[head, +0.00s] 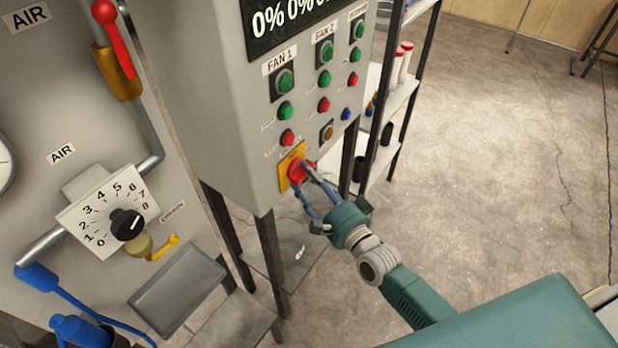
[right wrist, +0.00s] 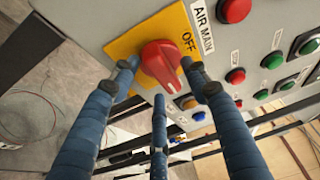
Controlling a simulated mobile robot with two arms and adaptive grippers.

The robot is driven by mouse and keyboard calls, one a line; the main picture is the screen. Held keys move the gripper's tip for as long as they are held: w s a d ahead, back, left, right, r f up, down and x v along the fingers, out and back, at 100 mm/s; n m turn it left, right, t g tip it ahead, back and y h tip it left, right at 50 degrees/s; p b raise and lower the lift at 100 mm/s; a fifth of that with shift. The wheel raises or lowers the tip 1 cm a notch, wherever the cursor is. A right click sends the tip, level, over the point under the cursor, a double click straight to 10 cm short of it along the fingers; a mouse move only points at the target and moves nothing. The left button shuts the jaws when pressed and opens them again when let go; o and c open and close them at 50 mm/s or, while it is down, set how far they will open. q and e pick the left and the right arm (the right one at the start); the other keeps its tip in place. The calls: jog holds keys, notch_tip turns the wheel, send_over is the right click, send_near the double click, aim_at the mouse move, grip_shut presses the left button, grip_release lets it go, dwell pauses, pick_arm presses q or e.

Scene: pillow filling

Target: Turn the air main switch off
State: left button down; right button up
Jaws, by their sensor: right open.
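The air main switch (head: 299,171) is a red rotary knob on a yellow plate, low on the front of the grey control box. In the right wrist view the red knob (right wrist: 160,62) shows close up. The word OFF is printed on its plate and an AIR MAIN label (right wrist: 203,27) sits beside it. My left gripper is out of view.
Green and red buttons for FAN 1 and FAN 2 (head: 285,80) sit above the switch. A panel with a numbered dial (head: 108,212) and a red-handled valve (head: 114,38) stands at left. Shelves (head: 402,100) stand behind the box.

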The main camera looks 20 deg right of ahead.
grip_shut()
jog(key=shift+w+d+f+n+y+b, duration=0.15)
jog(key=shift+n+y+b, duration=1.4)
jog(key=shift+n+b, duration=1.8)
jog(key=shift+w+d+n+y+b, duration=0.2)
jog(key=shift+n+y+b, duration=1.4)
jog(key=shift+n+b, duration=1.75)
jog(key=shift+w+d+f+n+y+b, duration=0.1)
jog(key=shift+d+n+y+b, duration=0.15)
jog(key=shift+n+y+b, duration=2.95)
jog(key=n+h+p, duration=0.2)
jog(key=n+h, duration=0.1)
jog(key=shift+r+h, duration=0.1)
jog(key=shift+h, duration=0.15)
grip_release()
